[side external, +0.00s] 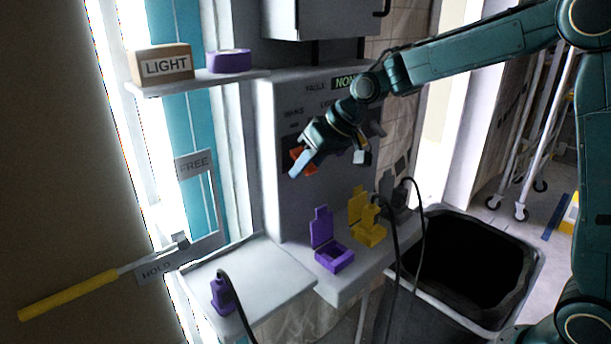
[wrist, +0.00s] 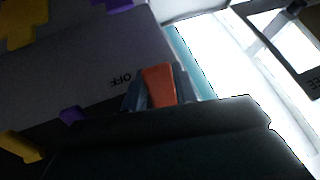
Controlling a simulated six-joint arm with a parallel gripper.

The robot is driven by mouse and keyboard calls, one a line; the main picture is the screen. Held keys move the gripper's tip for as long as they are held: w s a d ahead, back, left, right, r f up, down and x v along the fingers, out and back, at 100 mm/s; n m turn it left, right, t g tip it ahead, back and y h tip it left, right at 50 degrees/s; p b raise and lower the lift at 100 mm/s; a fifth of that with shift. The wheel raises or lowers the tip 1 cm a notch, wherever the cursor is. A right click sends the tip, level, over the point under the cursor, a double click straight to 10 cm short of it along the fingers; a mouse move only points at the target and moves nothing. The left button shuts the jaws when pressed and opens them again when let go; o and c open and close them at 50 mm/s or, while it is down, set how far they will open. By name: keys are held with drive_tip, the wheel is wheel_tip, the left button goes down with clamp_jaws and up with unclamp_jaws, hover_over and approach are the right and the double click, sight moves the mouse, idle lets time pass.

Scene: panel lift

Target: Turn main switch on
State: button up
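The grey panel (side external: 335,205) stands in the middle of the side view, with dark lettering and a partly hidden green sign. The orange-red switch handle (side external: 297,154) is at its left, partly covered by my gripper (side external: 303,166). In the wrist view the orange handle (wrist: 160,86) stands between my gripper's two grey-blue fingers (wrist: 160,92). An upside-down OFF label (wrist: 120,80) is beside it on the panel. The fingers are close to the handle's sides; whether they press on it I cannot tell.
A purple socket (side external: 330,245) and a yellow one (side external: 366,220) sit on the ledge below. A purple plug (side external: 222,293) stands on the left shelf. A yellow-handled lever (side external: 70,295) is at lower left, a black bin (side external: 530,265) at right. A LIGHT box (side external: 163,65) sits above.

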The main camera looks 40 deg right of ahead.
sight(309, 166)
drive_tip(key=shift+s+r, duration=0.15)
drive_tip(key=shift+r, duration=0.35)
idle(0.4)
drive_tip(key=shift+s+r, duration=0.1)
drive_tip(key=shift+r, duration=0.2)
drive_tip(key=shift+o, duration=0.2)
drive_tip(key=shift+s+a+r, duration=0.1)
drive_tip(key=shift+r, duration=0.4)
drive_tip(key=shift+s+a+r, duration=0.1)
drive_tip(key=shift+r, duration=0.4)
idle(0.7)
drive_tip(key=shift+o, duration=0.2)
drive_tip(key=shift+r, duration=0.9)
idle(0.8)
drive_tip(key=shift+w+r, duration=0.15)
drive_tip(key=shift+r, duration=0.35)
idle(0.8)
drive_tip(key=o, duration=0.7)
drive_tip(key=shift+o, duration=0.2)
drive_tip(key=shift+f, duration=0.1)
drive_tip(key=shift+d+f, duration=0.1)
drive_tip(key=shift+f, duration=0.05)
